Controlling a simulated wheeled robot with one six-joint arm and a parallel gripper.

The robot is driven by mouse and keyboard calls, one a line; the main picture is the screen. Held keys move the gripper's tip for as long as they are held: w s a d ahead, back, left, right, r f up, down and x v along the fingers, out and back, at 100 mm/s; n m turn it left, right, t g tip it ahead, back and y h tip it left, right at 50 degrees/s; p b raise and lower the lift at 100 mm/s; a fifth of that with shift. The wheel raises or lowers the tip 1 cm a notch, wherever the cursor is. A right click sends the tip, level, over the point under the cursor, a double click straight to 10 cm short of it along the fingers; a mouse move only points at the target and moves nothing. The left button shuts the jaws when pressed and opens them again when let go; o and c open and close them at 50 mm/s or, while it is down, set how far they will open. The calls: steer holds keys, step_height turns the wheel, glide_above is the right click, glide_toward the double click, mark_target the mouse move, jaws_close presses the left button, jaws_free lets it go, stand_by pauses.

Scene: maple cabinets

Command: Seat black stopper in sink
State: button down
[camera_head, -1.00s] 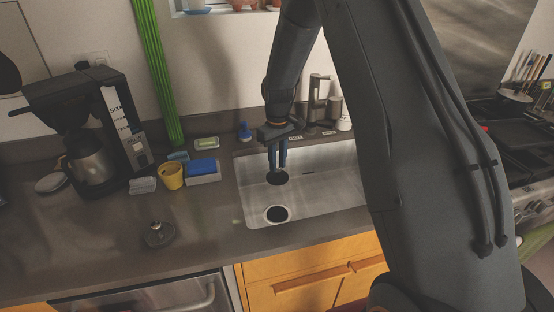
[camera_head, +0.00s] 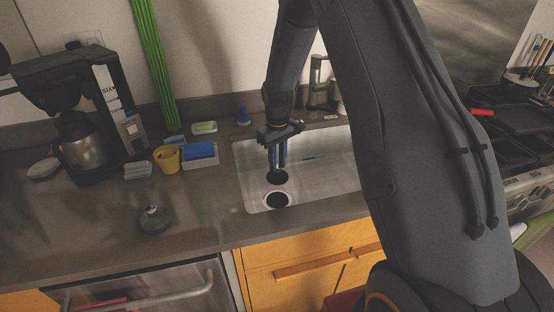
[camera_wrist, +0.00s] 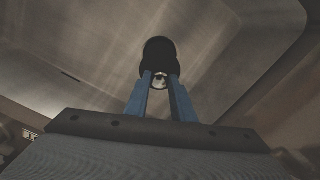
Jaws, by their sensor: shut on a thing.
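My gripper (camera_head: 277,166) points down into the sink and is shut on the black stopper (camera_head: 277,177). In the wrist view, the blue fingers (camera_wrist: 160,84) grip the stopper's small shiny knob, with the black disc (camera_wrist: 158,66) beyond it. The steel sink (camera_head: 325,178) has a round dark drain (camera_head: 277,199) with a pale rim near its front left. In the head view the stopper appears just behind the drain and apart from its rim. Its exact height above the sink floor is hard to tell.
A dark round knobbed piece (camera_head: 155,219) lies on the counter left of the sink. A yellow cup (camera_head: 167,159), a blue sponge in a holder (camera_head: 200,150) and a coffee maker (camera_head: 88,120) stand further back.

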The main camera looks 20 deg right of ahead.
steer(key=shift+f+b, duration=2.8)
steer(key=shift+f, duration=3)
steer(key=c, duration=1.4)
jaws_free()
steer(key=shift+c, duration=0.2)
